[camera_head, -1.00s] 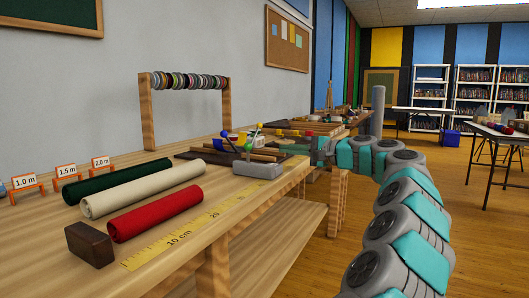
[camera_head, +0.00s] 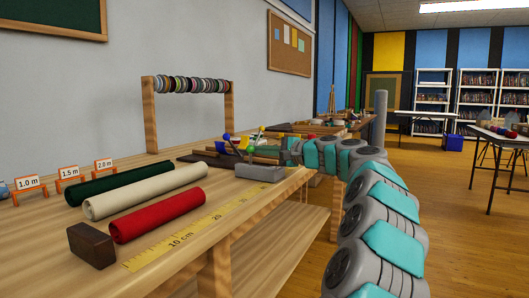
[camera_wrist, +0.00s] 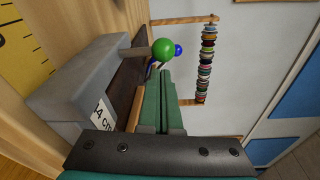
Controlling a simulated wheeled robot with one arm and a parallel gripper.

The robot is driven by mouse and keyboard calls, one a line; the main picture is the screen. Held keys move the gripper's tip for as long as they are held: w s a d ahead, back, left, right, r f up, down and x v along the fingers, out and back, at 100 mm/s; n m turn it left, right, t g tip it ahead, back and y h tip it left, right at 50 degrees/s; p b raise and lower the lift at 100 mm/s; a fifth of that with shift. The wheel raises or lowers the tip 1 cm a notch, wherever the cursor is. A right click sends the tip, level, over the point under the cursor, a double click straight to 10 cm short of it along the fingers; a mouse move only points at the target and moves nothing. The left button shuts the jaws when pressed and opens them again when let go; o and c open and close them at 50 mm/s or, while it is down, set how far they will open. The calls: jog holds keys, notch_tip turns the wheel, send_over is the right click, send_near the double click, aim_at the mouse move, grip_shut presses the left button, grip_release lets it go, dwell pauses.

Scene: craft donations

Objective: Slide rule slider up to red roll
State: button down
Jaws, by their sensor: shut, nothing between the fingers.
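The red roll (camera_head: 158,215) lies on the wooden table beside the yellow rule (camera_head: 195,226), with cream and dark green rolls behind it. The grey slider block (camera_head: 260,172) sits at the rule's far end, well apart from the red roll. In the wrist view the slider (camera_wrist: 75,85) is at the left, with a white label partly reading "cm". My gripper (camera_wrist: 160,78) shows there as green fingers, closed and empty, to the right of the slider. In the head view my gripper (camera_head: 262,151) is just behind the slider; contact cannot be told.
A dark brown block (camera_head: 91,245) stands at the near end of the rule. A ribbon-spool rack (camera_head: 190,85) stands at the back. The rule between slider and brown block is clear.

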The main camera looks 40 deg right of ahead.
jog(key=shift+s+a+r, duration=0.1)
jog(key=shift+s+a, duration=0.2)
jog(key=shift+a, duration=0.1)
jog(key=s+a, duration=0.2)
jog(key=a, duration=0.4)
jog(key=s+a, duration=0.3)
jog(key=a, duration=0.4)
jog(key=s+a+b, duration=0.1)
jog(key=s+a, duration=0.2)
jog(key=a, duration=0.4)
jog(key=shift+s+a, duration=0.2)
jog(key=shift+a, duration=0.05)
